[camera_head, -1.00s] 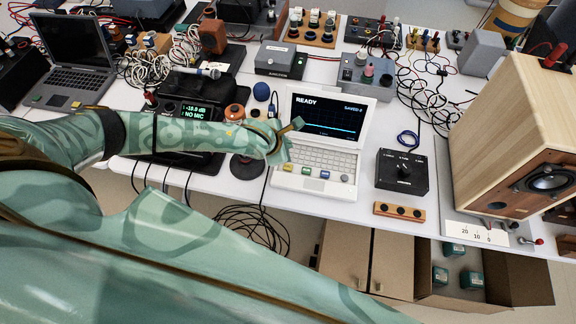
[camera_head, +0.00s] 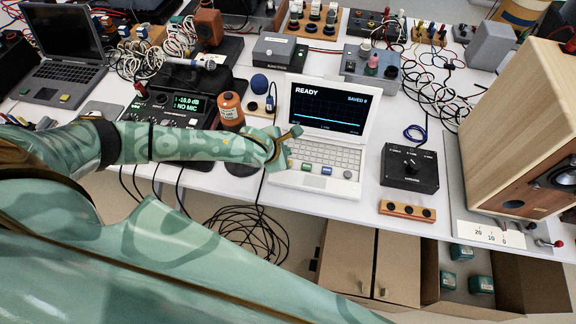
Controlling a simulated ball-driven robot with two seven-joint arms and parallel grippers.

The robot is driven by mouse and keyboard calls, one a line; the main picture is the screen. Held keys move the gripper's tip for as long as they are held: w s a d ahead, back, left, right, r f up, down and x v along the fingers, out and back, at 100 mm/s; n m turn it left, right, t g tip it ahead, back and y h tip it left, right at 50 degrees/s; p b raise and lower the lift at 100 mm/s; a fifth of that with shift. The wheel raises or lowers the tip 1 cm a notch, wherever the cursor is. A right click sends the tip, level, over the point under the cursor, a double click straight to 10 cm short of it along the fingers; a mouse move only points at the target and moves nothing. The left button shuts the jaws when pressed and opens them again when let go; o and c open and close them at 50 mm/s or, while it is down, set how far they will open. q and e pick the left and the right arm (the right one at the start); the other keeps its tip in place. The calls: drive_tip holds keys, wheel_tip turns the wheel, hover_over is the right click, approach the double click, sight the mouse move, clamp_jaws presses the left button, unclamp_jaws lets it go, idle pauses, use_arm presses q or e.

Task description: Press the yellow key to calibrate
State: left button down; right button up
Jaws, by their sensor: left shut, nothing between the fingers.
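A white laptop (camera_head: 352,184) stands open on the table; its dark screen (camera_head: 327,107) reads "READY" and "SAVED 0". Along its front edge I see a green key (camera_head: 307,167), a blue key (camera_head: 326,170) and a grey key (camera_head: 347,174). The yellow key is not visible; my left gripper covers the left end of that row. My left gripper (camera_head: 284,152) is shut and empty at the laptop's front left corner. I cannot tell whether it touches the laptop. My right gripper is not in view.
An orange canister (camera_head: 231,109) and a blue-topped microphone (camera_head: 260,85) stand left of the laptop, near my left arm. A black knob box (camera_head: 410,167) stands to its right, with a wooden strip (camera_head: 407,210) before it. A large wooden speaker (camera_head: 525,125) fills the right side.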

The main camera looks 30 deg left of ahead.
use_arm(q)
drive_tip(key=shift+f+b, duration=0.35)
drive_tip(key=shift+f, duration=0.75)
idle(0.8)
drive_tip(key=shift+f, duration=0.2)
drive_tip(key=shift+f, duration=0.2)
drive_tip(key=shift+f, duration=0.5)
idle(0.9)
drive_tip(key=shift+r, duration=0.15)
drive_tip(key=shift+r+p, duration=0.75)
drive_tip(key=shift+p, duration=0.05)
drive_tip(key=shift+r, duration=0.1)
